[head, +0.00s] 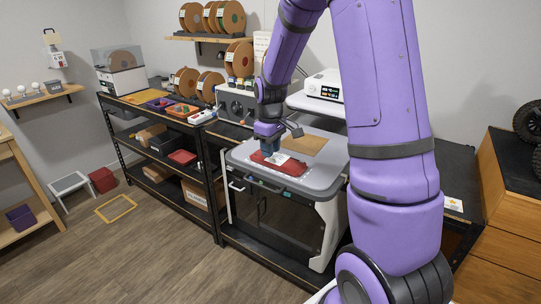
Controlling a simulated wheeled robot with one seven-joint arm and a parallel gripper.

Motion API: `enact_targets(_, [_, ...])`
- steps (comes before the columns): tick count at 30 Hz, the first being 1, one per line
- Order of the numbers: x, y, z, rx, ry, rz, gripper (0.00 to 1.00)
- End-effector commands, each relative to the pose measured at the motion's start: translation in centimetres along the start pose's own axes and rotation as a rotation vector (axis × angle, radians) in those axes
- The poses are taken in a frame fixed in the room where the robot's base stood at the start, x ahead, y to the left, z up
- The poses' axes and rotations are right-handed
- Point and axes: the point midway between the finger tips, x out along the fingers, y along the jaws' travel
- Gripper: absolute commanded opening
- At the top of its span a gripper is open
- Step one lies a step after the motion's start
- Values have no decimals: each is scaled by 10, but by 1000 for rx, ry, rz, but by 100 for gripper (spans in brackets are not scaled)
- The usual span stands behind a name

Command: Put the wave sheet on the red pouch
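The red pouch (292,168) lies flat on the grey top of a white cabinet-like machine. A small white sheet (280,157) is over the pouch's upper middle, right by my fingertips; it may be the wave sheet, but its print is too small to read. My gripper (267,150) points down over the left part of the pouch, close to the white sheet. The fingers are small and partly hidden, so I cannot tell whether they are open or shut, or whether they touch the sheet.
The grey machine top (322,177) also bears a tan square plate (303,144) behind the pouch. A white printer (323,86) stands behind. Another white card (453,204) lies on the dark surface at right. A shelf with trays stands left; the floor there is mostly clear.

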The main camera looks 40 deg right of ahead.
Motion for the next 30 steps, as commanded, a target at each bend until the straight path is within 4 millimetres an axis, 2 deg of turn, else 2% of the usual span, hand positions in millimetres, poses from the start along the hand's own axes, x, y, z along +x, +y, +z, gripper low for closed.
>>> enact_targets(3, [-27, 0, -1, 0, 5, 3, 27])
enact_targets(9, [-65, 0, 0, 0, 4, 3, 27])
enact_targets(15, [-88, 0, 0, 0, 2, 1, 27])
enact_targets(20, [-99, -4, 2, 5, 8, 5, 27])
enact_targets(23, [-114, -17, 9, 19, 28, 17, 27])
enact_targets(30, [-166, -72, 46, 94, 124, 58, 27])
